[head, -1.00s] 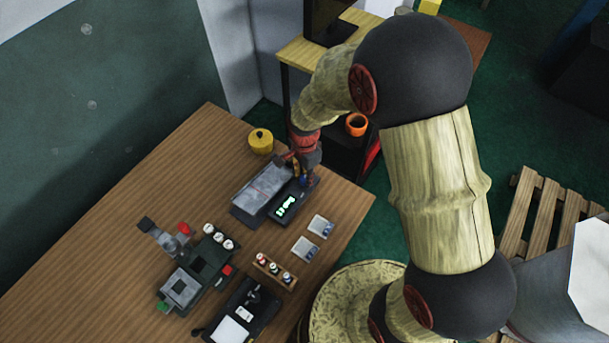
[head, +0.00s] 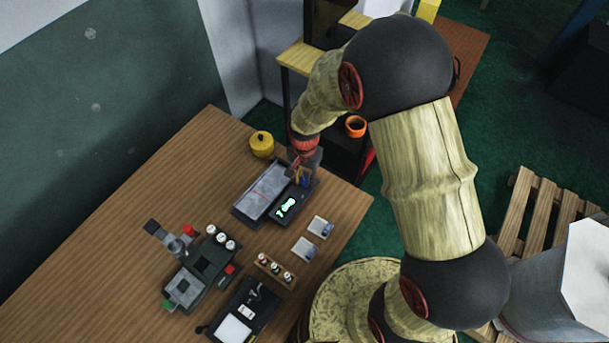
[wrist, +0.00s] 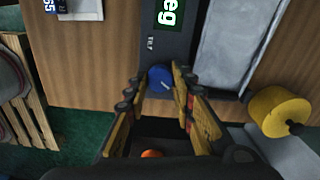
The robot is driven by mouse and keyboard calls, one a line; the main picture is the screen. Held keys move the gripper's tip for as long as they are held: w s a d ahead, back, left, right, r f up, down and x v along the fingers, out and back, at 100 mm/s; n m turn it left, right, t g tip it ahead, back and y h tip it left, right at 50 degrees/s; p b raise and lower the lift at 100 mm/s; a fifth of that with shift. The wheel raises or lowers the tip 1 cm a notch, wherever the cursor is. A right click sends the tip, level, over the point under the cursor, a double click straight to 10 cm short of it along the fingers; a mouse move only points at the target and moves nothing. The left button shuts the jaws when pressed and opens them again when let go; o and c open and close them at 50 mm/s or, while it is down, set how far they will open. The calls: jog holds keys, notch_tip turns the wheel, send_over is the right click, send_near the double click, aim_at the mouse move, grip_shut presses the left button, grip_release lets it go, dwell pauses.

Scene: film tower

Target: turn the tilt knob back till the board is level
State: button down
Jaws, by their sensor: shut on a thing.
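The blue tilt knob (wrist: 160,77) has a pale pointer line and sits beside the word TILT on a dark panel (wrist: 166,45). My gripper (wrist: 159,82) is shut on the knob, with a yellow-and-black finger on each side. In the head view my gripper (head: 303,174) reaches down to the far right end of the tilt unit. The grey board (head: 264,191) lies beside the panel and looks about flat. It also shows in the wrist view (wrist: 232,45). The green display (head: 286,207) is lit, but its number is too small to read; "eg" shows in the wrist view.
The wooden table (head: 130,225) is clear at left.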

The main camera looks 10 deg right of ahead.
aim_at(304, 180)
jog(key=n+p, duration=0.1)
jog(key=n, duration=0.2)
jog(key=shift+w+r+n, duration=0.1)
jog(key=shift+n, duration=0.2)
jog(key=shift+n+p, duration=0.75)
jog(key=shift+n, duration=1.05)
jog(key=c, duration=1.5)
grip_release()
notch_tip(304, 180, up, 12)
